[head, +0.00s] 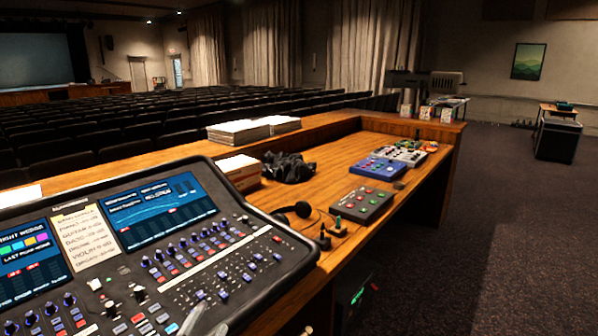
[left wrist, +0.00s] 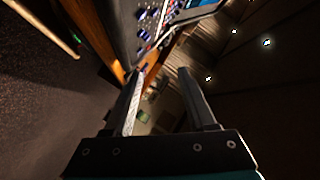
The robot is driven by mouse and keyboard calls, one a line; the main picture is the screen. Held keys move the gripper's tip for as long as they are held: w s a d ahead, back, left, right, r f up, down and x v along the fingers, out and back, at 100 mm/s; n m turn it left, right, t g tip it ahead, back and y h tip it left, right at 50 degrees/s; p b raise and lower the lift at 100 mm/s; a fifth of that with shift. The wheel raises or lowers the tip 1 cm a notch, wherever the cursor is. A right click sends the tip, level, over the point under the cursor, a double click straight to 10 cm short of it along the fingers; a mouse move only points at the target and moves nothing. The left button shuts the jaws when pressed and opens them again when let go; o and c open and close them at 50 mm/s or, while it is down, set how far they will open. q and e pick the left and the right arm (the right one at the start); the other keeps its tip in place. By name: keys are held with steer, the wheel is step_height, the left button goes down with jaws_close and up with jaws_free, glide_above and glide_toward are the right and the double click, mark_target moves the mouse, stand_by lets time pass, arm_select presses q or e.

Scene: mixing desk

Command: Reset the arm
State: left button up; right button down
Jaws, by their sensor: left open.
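My left gripper (head: 207,318) shows only in small part at the bottom edge of the head view, in front of the lower part of the mixing desk (head: 262,232). In the left wrist view the two fingers of my left gripper (left wrist: 161,72) stand apart with nothing held between them. The mixing desk (left wrist: 128,22) shows at the top of that view, beyond the fingertips and tilted in the picture. Most of my left arm is out of sight. My right gripper is in neither view.
A wooden counter (head: 330,160) carries a black bundle (head: 288,167), headphones (head: 292,211), a grey pedal box (head: 362,204), a blue pedal box (head: 377,169) and paper stacks (head: 238,131). Open carpet (head: 510,220) lies to the right. Rows of seats stand behind.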

arm_select(q)
steer(key=s+f+n+g, duration=0.4)
steer(key=s+f+g, duration=0.25)
steer(key=s, duration=0.55)
steer(key=s+f+n+g, duration=0.5)
steer(key=s+f, duration=0.3)
steer(key=s, duration=0.4)
step_height(320, 180, down, 23)
steer(key=a+g, duration=0.1)
steer(key=g, duration=0.1)
steer(key=s+a+f+b, duration=0.1)
steer(key=s+a+f, duration=0.1)
steer(key=s+f, duration=1.2)
steer(key=shift+s+a+f+m+g, duration=0.15)
steer(key=shift+s+a+m+g, duration=0.25)
steer(key=shift+s, duration=0.7)
